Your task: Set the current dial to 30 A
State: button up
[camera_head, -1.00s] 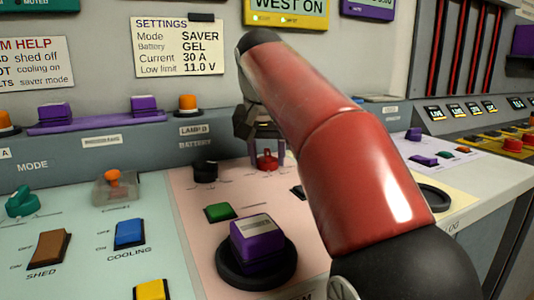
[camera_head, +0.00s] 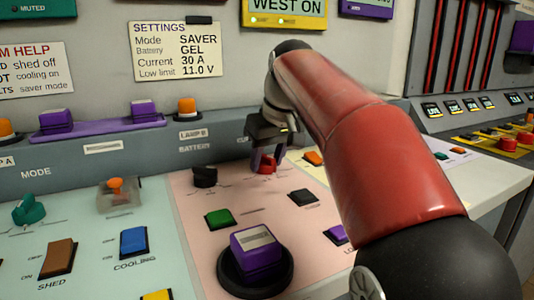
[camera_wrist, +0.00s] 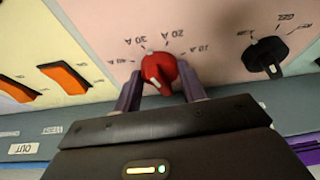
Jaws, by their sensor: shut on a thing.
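The red current dial (camera_head: 264,165) is on the pink panel section. In the wrist view the dial (camera_wrist: 160,72) appears with 10 A, 20 A, 30 A and 40 A labels upside down around it. My gripper (camera_head: 267,158) reaches down to it, and its purple fingers (camera_wrist: 161,88) are shut on the dial from both sides. The dial's upper edge leans toward the 30 A label (camera_wrist: 148,41), but its exact pointer setting is hard to tell. The settings card (camera_head: 176,50) on the wall reads Current 30 A.
A black battery knob (camera_head: 204,176) stands left of the dial. An orange switch (camera_head: 313,158) is to the right. My red arm covers part of the right side.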

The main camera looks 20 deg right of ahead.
jog(key=shift+n+y, duration=0.3)
jog(key=shift+n, duration=0.4)
jog(key=o, duration=1)
jog(key=v, duration=0.7)
jog(key=shift+s+r, duration=0.1)
jog(key=shift+r, duration=0.25)
